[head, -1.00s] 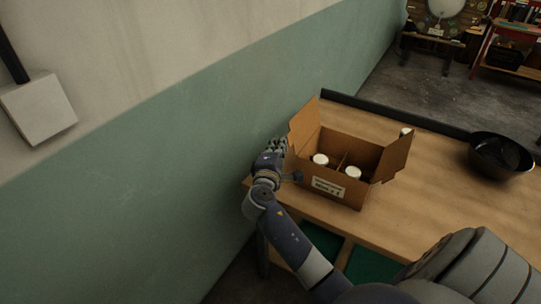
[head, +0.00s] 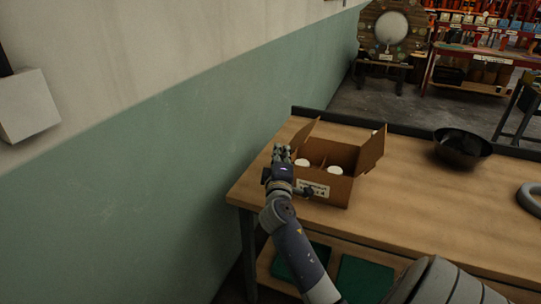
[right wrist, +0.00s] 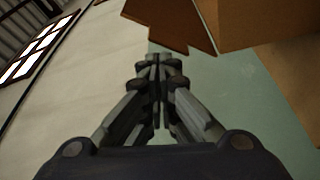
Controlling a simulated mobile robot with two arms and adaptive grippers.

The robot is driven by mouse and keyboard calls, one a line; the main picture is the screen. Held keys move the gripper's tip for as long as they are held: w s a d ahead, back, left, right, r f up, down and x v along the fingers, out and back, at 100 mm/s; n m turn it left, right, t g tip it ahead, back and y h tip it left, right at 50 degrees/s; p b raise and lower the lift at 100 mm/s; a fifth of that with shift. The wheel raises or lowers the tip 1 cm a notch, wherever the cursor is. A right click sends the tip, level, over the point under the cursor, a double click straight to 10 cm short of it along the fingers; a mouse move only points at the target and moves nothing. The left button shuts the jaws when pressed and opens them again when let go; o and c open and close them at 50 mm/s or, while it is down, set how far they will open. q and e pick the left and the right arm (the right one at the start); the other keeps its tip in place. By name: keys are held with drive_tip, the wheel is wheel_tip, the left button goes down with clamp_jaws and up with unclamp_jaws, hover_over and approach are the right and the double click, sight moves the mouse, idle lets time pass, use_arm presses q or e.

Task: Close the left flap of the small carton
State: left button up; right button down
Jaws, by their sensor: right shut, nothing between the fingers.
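The small carton (head: 329,190) is a brown cardboard box with a white label on its front, near the table's left end. Its left flap (head: 305,133) stands up from the left side, and its right flap (head: 372,151) stands up and leans outward. White-capped items (head: 334,170) sit inside. My right gripper (head: 281,153) is shut and empty at the carton's left side, close beside the left flap. Whether they touch is unclear. In the right wrist view, the shut fingers (right wrist: 156,62) point toward a brown cardboard flap (right wrist: 170,22), with a carton wall (right wrist: 265,22) to the right. My left gripper is out of view.
The wooden table (head: 420,205) is clear to the right of the carton, up to a black bowl (head: 462,150) and a grey ring (head: 531,199). A green and white wall (head: 150,190) rises close on the left. A dark raised edge runs along the table's back.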

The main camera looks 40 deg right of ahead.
drive_tip(key=shift+s+d+f+b, duration=0.4)
drive_tip(key=shift+s+f, duration=0.4)
drive_tip(key=shift+f, duration=0.05)
drive_tip(key=shift+s+d+f+b, duration=0.35)
drive_tip(key=shift+s+d+f, duration=0.05)
drive_tip(key=shift+s+f, duration=0.45)
drive_tip(key=shift+f, duration=0.1)
